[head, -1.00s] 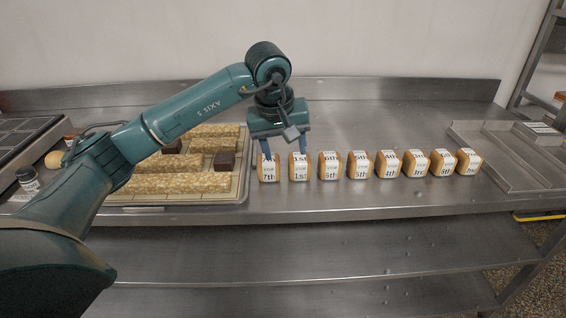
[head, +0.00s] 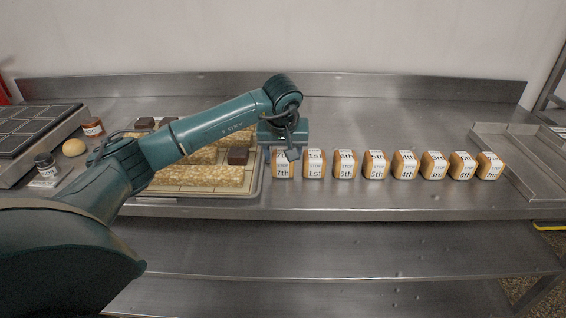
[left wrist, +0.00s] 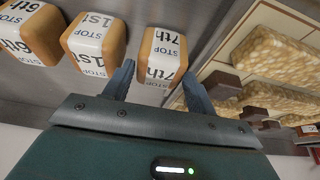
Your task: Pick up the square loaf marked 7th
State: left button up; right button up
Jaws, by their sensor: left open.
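The square loaf marked 7th (head: 283,170) stands at the left end of a row of loaves on the steel table. It is golden with a white label band. My left gripper (head: 282,150) is at this loaf and partly hides its upper part in the head view. In the left wrist view the 7th loaf (left wrist: 160,52) shows between the two open fingers of my left gripper (left wrist: 155,85), with its near end reaching the fingertips. Whether the fingers touch it cannot be told. My right gripper is not in view.
The 1st loaf (head: 315,165) stands close on the right, then several more loaves. A tray (head: 255,188) with slabs and dark blocks lies close on the left. An empty metal tray (head: 520,165) is at the right. The table front is clear.

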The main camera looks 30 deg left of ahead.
pick_arm(q)
jog(key=shift+x, duration=0.95)
jog(key=shift+c, duration=0.2)
jog(key=c, duration=0.6)
